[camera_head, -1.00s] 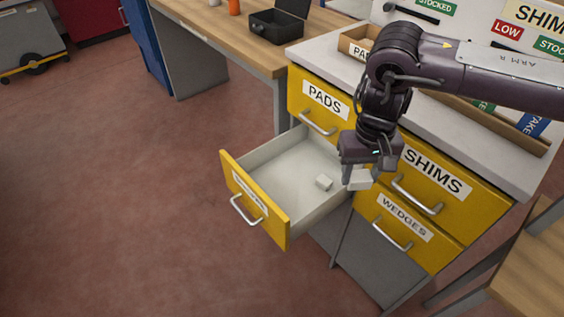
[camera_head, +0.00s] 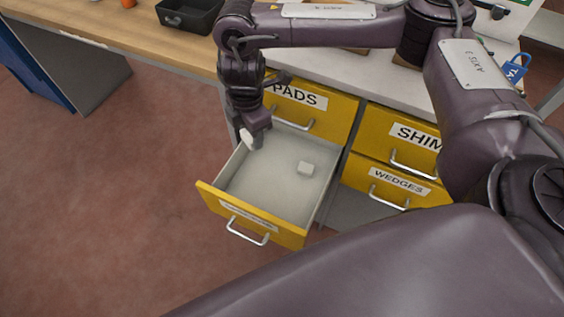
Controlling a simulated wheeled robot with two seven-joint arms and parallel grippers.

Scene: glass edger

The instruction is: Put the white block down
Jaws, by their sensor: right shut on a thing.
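My right gripper (camera_head: 253,133) points down over the back left part of the open yellow drawer (camera_head: 248,211). It is shut on a white block (camera_head: 246,138), which shows at the fingertips near the drawer's left wall. I cannot tell how high above the drawer floor the block is. My left gripper is not in view.
The closed PADS drawer (camera_head: 343,112) is just behind the gripper, with the SHIMS drawer (camera_head: 376,137) and WEDGES drawer (camera_head: 360,176) to the right. A black open case (camera_head: 190,17) is on the wooden bench (camera_head: 110,20). The drawer's middle and front are bare.

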